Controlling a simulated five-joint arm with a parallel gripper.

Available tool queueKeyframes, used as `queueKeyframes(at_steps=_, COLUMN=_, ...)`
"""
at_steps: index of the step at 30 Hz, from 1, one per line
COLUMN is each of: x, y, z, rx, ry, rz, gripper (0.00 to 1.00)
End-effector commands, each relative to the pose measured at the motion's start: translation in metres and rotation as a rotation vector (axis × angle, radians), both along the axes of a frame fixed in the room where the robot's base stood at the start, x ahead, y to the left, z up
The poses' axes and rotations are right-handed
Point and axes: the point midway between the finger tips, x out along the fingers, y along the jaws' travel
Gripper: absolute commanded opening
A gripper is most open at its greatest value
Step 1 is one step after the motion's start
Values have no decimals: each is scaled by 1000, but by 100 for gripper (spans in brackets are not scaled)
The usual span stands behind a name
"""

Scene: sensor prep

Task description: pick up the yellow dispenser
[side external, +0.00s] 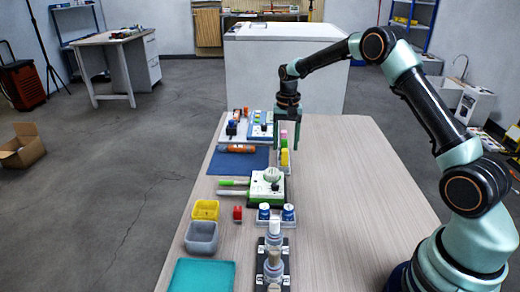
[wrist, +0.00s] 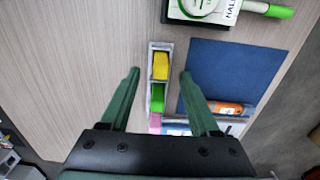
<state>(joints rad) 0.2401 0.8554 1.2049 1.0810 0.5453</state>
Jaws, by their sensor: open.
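The yellow dispenser (wrist: 160,66) sits at one end of a narrow pale holder (wrist: 152,60) in the wrist view, in a row with a green one (wrist: 157,97) and a pink one (wrist: 155,122). My gripper (wrist: 160,73) is open, and the yellow dispenser shows between its two green fingertips. In the side external view my gripper (side external: 287,147) points down over the row, and the yellow dispenser (side external: 285,157) shows just below the fingers. I cannot tell the exact height gap. Nothing is held.
A blue mat (side external: 238,160) with an orange cylinder (side external: 238,149) lies left of the holder. The table's right side is clear.

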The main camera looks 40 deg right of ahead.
Motion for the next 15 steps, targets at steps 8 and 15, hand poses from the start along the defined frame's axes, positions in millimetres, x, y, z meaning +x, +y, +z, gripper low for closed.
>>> queueKeyframes(at_steps=8, x=-1, y=2, z=-39, rx=1, ry=4, rz=1, gripper=62)
queueKeyframes(at_steps=15, x=-1, y=2, z=-49, rx=0, ry=0, rz=0, gripper=62)
